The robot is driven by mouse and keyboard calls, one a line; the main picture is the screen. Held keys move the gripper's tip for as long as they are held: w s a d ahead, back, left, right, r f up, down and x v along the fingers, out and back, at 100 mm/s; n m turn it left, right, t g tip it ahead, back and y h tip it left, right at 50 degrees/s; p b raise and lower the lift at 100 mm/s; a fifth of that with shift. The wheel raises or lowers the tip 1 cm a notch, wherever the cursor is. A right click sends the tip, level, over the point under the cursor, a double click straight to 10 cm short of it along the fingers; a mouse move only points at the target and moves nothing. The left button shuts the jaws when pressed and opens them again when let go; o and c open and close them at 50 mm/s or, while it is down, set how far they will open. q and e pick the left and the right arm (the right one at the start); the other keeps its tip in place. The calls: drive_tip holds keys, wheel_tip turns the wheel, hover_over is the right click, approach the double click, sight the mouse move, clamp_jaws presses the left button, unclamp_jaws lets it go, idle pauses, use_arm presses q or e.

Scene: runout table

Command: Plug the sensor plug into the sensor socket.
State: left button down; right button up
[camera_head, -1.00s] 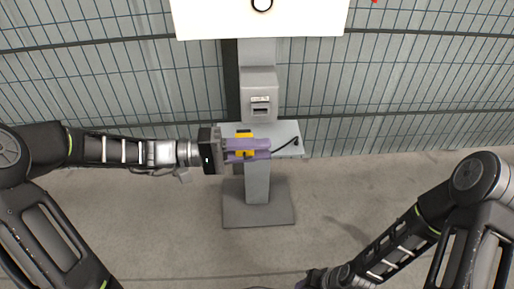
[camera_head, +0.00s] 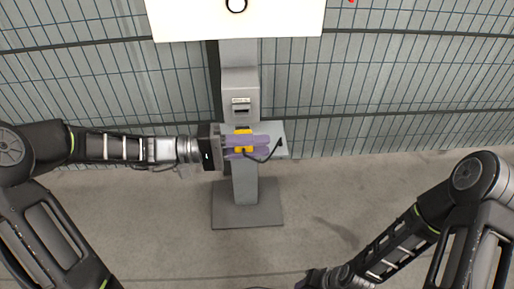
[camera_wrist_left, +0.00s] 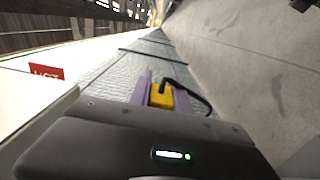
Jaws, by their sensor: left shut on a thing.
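The yellow sensor plug (camera_head: 243,141) is between the purple fingers of my left gripper (camera_head: 264,147), which is shut on it. In the left wrist view, the yellow plug (camera_wrist_left: 161,96) shows between the fingers, with a black cable leaving it. The sensor socket (camera_head: 241,106) is a dark slot with a pale label on the grey post, above the plug in the head view and apart from it. My right gripper (camera_head: 312,279) shows only partly at the bottom edge; its jaws cannot be made out.
A small grey shelf (camera_head: 280,150) sticks out from the post under my left gripper, with the cable's far end at its right. A white panel (camera_head: 280,27) stands above. A red label (camera_wrist_left: 46,72) shows in the left wrist view. A mesh fence (camera_head: 400,75) runs behind.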

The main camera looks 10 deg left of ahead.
use_arm(q)
drive_tip(key=w, duration=0.2)
drive_tip(key=w+a, duration=0.1)
drive_tip(key=w, duration=0.1)
drive_tip(key=shift+w, duration=0.2)
idle(1.8)
drive_tip(key=shift+w+a, duration=0.2)
drive_tip(key=shift+w, duration=0.5)
drive_tip(key=shift+w+a, duration=0.2)
drive_tip(key=shift+w, duration=0.45)
drive_tip(key=c, duration=1.1)
unclamp_jaws()
drive_tip(key=p+v, duration=0.1)
drive_tip(key=v, duration=0.6)
drive_tip(key=shift+s+a, duration=0.1)
drive_tip(key=shift+a, duration=0.3)
